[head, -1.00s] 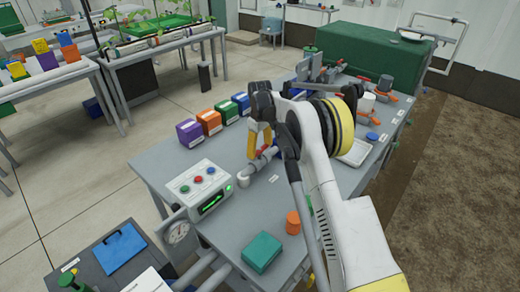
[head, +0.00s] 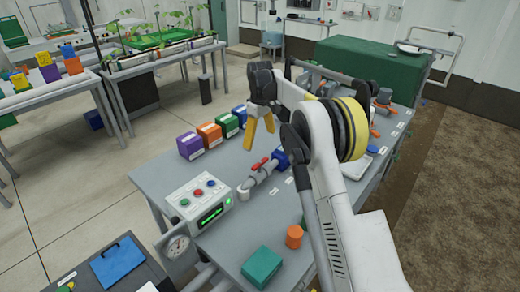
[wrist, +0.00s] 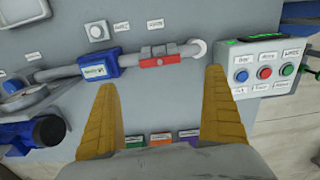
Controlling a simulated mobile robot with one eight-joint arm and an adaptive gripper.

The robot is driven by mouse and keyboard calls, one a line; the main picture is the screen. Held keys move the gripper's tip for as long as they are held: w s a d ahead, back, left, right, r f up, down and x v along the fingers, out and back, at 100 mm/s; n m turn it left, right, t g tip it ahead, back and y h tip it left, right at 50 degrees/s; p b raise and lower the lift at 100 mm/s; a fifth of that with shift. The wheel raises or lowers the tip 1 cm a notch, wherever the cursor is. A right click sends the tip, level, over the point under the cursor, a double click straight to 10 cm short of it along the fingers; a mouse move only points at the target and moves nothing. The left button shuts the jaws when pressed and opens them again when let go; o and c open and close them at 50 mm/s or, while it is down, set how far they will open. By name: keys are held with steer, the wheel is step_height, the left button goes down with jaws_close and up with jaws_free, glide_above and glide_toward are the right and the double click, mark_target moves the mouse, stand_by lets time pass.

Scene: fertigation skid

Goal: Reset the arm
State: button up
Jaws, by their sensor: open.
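My gripper (head: 260,132) is open and empty, with two yellow fingers pointing down above the grey skid table (head: 216,252). In the wrist view its fingers (wrist: 158,110) stand apart with bare table between them. A grey pipe with a red valve handle (head: 260,164) and a blue fitting (head: 281,158) lies below and to the right of the gripper. In the wrist view the red handle (wrist: 158,62) and the blue fitting (wrist: 98,64) lie beyond the fingertips. My white arm (head: 326,165) hides part of the table's right side.
A control box (head: 200,200) with three buttons stands at the table's front left. Purple (head: 190,145), orange (head: 209,134), green and blue boxes line the back edge. A teal box (head: 262,266) and orange cylinder (head: 294,236) stand in front. Space above the table's left part is clear.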

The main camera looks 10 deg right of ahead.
steer(key=shift+r, duration=0.35)
steer(key=s+r+m+t, duration=0.3)
steer(key=s+r+m, duration=0.1)
steer(key=s+r, duration=1.25)
steer(key=s+f+m+t, duration=0.1)
steer(key=s+f, duration=0.3)
steer(key=s, duration=0.8)
steer(key=s+f+m+t+b, duration=0.1)
steer(key=s+f+m+t, duration=0.1)
steer(key=s, duration=1.1)
step_height(320, 180, down, 2)
steer(key=shift+f+t, duration=0.1)
steer(key=shift+t, duration=0.4)
steer(key=shift+d, duration=0.1)
